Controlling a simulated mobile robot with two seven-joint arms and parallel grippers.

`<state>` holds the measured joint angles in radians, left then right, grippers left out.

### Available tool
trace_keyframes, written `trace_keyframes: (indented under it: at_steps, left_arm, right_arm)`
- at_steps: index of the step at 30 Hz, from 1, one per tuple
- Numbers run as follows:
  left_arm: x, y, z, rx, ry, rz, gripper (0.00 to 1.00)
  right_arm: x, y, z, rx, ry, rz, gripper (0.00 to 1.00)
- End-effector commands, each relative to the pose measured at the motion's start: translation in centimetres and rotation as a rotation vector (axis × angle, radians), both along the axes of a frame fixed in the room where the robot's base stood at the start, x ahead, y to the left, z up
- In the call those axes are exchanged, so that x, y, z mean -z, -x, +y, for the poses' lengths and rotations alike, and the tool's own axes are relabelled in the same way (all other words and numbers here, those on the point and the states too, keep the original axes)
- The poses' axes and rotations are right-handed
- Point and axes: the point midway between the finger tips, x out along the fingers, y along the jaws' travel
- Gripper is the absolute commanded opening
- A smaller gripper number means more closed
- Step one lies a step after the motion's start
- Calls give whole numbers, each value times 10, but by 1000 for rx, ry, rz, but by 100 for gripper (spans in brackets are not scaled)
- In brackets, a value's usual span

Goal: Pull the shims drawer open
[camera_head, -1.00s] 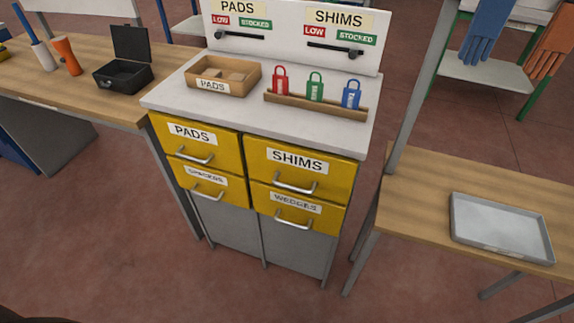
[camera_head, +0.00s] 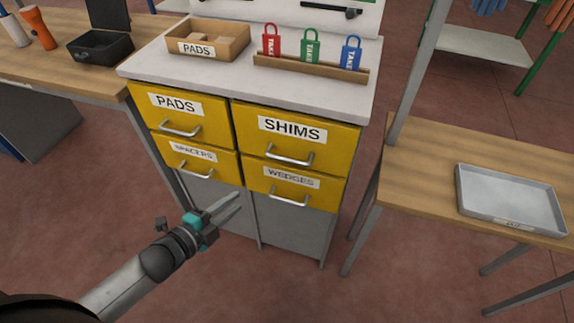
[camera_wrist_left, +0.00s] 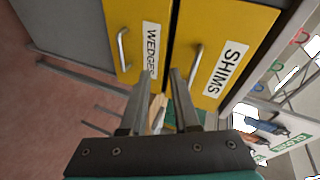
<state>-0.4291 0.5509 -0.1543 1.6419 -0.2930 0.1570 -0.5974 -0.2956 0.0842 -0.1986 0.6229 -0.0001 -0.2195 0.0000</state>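The yellow shims drawer (camera_head: 335,139) is the upper right drawer of the cabinet and looks shut. Its silver handle (camera_head: 290,158) runs across the front below the label. The drawer also shows in the left wrist view (camera_wrist_left: 240,22), with its handle (camera_wrist_left: 196,66) beyond the right finger. My left gripper (camera_head: 240,200) is in front of the cabinet, below and left of that handle and apart from it. In the left wrist view its two fingers (camera_wrist_left: 160,85) are spread with a gap between them, and they hold nothing. My right gripper is out of view.
The wedges drawer (camera_head: 325,194) is directly below, with its own projecting handle (camera_head: 289,198). The pads drawer (camera_head: 215,126) and spacers drawer (camera_head: 222,166) are to the left. A wooden table with a grey tray (camera_head: 510,203) stands right. Floor in front is clear.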

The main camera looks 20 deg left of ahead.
Motion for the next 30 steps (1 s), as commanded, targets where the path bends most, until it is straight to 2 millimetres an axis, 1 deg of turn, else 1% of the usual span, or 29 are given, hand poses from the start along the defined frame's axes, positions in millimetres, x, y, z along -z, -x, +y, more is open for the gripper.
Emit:
trace_keyframes:
  at_steps: [1,3,6,9,14,30]
  left_arm:
    - [-15,-4,-8,54,-33,-58,30]
    - [-35,-7,-19,112,-70,-121,30]
    - [-52,-8,-28,161,-101,-177,30]
    - [-58,-9,-32,181,-115,-200,30]
    - [-58,-19,-37,182,-114,-203,30]
    - [-44,-85,-67,178,-111,-201,30]
  right_arm:
    - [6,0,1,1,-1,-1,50]
    - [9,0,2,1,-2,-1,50]
    - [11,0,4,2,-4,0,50]
    - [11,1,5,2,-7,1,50]
    - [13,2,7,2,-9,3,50]
    - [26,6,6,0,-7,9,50]
